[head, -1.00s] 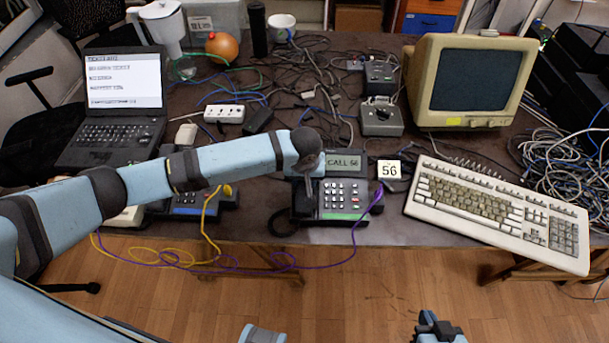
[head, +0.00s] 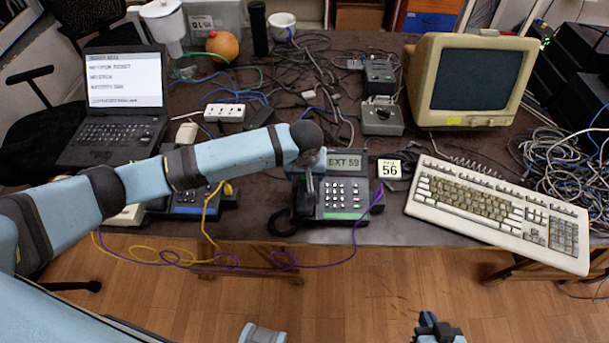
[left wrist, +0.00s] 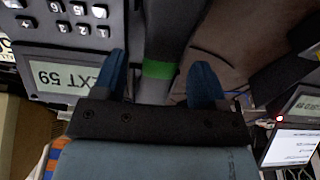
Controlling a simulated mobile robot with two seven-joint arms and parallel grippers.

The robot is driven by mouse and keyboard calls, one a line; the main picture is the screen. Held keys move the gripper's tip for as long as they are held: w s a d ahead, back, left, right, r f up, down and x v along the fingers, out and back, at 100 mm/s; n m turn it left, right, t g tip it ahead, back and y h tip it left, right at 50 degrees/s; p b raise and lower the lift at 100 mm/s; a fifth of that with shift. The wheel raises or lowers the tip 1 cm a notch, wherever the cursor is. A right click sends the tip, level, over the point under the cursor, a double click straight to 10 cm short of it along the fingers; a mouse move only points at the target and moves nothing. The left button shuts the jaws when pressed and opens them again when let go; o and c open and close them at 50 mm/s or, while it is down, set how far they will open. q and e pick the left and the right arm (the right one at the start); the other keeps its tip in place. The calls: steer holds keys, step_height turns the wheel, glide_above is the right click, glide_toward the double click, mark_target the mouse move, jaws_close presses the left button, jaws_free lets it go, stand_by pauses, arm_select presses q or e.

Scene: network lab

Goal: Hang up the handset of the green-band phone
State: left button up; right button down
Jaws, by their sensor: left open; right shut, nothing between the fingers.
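The green-band phone (head: 345,192) stands near the table's front edge, with a green strip below its keys and EXT 59 on its display. Its dark handset (left wrist: 165,25) lies along the phone's left side, seemingly in its cradle, though my arm partly hides it in the head view. A green band (left wrist: 160,69) crosses the handset in the left wrist view. My left gripper (head: 312,168) is over the handset's upper part; in the left wrist view its open fingers (left wrist: 160,75) are on either side of it, with gaps. My right gripper (head: 437,322) is shut and empty, low in the head view.
A second phone (head: 190,203) stands to the left, partly under my left arm. A card marked 56 (head: 391,169) and a keyboard (head: 495,212) are to the right. Purple and yellow cables (head: 300,266) hang past the table's front edge.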

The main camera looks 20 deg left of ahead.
arm_select(q)
steer(key=v, duration=1.1)
steer(key=shift+p, duration=0.4)
steer(key=shift+a+r, duration=0.1)
steer(key=s+d+f+m+t+h+p, duration=0.3)
steer(key=s+d+f+h+p, duration=0.25)
steer(key=s, duration=0.25)
steer(key=s+a+f+m+t+y+p, duration=0.1)
steer(key=s+a+m+t+p, duration=0.2)
steer(key=s+a, duration=0.6)
steer(key=s+t+p, duration=0.2)
steer(key=s+p, duration=0.1)
steer(key=s, duration=0.2)
steer(key=shift+s+f+t+y, duration=0.2)
steer(key=shift+f+t+y, duration=0.05)
steer(key=shift+t+y, duration=0.1)
steer(key=shift+a, duration=0.1)
